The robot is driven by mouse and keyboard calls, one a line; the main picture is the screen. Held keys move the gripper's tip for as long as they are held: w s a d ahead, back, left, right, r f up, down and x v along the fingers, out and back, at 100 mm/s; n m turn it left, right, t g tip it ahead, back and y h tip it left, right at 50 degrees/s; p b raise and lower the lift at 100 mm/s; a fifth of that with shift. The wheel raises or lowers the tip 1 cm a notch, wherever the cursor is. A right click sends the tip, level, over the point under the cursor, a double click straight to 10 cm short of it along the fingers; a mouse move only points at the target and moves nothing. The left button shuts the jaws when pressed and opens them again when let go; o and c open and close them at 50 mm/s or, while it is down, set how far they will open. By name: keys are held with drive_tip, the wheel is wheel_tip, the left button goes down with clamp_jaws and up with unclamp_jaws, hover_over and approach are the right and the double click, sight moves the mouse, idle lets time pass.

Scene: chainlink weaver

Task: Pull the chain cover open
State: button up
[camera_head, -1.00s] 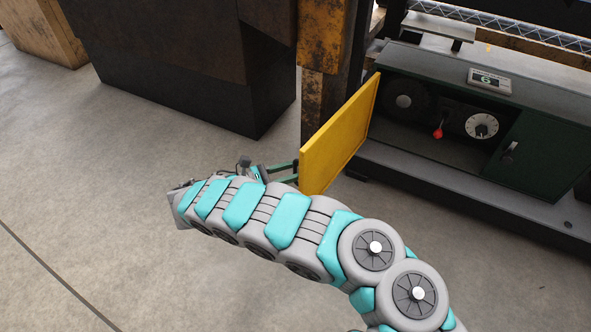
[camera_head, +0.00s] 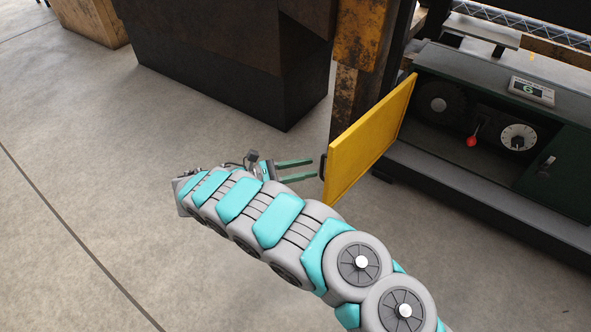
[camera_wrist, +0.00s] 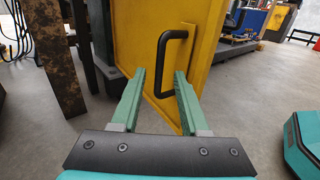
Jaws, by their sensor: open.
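The yellow chain cover (camera_head: 368,139) stands swung out from the green machine, its panel upright and the compartment behind it exposed. Its black handle (camera_wrist: 166,62) shows in the wrist view, on the yellow panel (camera_wrist: 205,50) ahead of my fingers. In the head view the handle (camera_head: 322,166) is at the panel's outer edge. My gripper (camera_head: 316,169) is open, its two green fingers pointing at the cover near the handle. In the wrist view my gripper (camera_wrist: 160,80) has the handle beyond and between its fingertips. Nothing is held. Contact with the handle cannot be told.
The green machine (camera_head: 555,190) has a red knob (camera_head: 471,141), a dial (camera_head: 518,136) and a closed green door with a handle. A rusty yellow post (camera_head: 362,90) stands beside the cover. A dark block (camera_head: 230,60) is behind. The floor at left is clear.

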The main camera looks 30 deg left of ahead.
drive_tip(key=shift+v, duration=1.25)
drive_tip(key=shift+s, duration=0.15)
